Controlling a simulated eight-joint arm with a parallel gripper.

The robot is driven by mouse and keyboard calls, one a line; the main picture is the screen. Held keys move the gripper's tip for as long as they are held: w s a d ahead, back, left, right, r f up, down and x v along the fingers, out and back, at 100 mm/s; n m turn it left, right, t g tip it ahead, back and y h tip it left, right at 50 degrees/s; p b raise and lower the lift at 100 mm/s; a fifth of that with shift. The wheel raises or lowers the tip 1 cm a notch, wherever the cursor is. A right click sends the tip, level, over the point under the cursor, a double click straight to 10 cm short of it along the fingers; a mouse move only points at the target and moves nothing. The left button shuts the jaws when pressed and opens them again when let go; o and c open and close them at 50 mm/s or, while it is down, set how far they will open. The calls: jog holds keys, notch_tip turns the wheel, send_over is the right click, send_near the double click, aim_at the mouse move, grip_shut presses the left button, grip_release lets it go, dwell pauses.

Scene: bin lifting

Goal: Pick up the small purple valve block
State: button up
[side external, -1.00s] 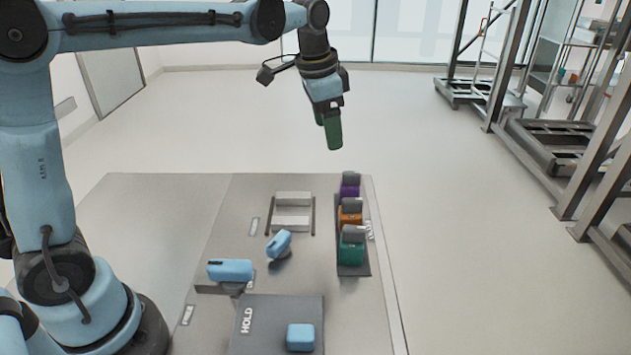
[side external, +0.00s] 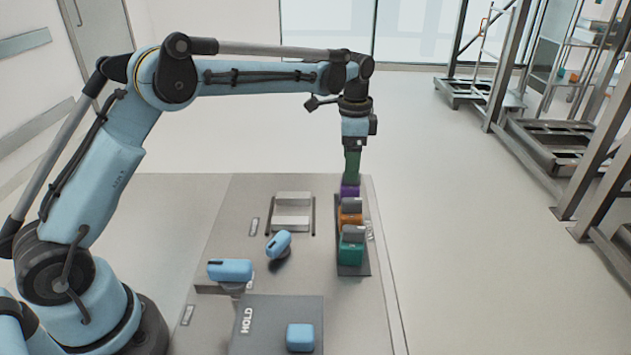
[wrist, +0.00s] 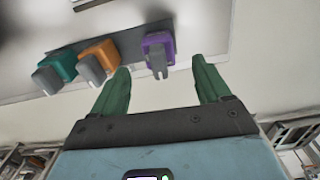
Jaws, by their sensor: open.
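The small purple valve block (side external: 350,190) stands at the far end of a row on a dark strip, its grey top partly hidden behind my gripper in the side view. In the wrist view the purple block (wrist: 158,44) shows ahead, with its grey top piece (wrist: 158,65) pointing toward the camera. My gripper (side external: 351,178) points down right above the block. In the wrist view my gripper (wrist: 160,75) has its two green fingers apart, one to each side of the block's line. Nothing is held. I cannot tell whether the fingers touch the block.
An orange block (side external: 350,218) and a green block (side external: 351,254) stand in the same row, nearer the camera. To the left are a pale tray (side external: 292,222), tilted blue piece (side external: 279,243) and blue block (side external: 230,269). Another blue block (side external: 300,338) lies on the HOLD plate (side external: 262,310).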

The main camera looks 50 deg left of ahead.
aim_at(350, 183)
jog(key=shift+d+f, duration=0.1)
jog(key=shift+f, duration=3.35)
jog(key=shift+c, duration=0.2)
jog(key=c, duration=1.1)
jog(key=shift+r, duration=0.15)
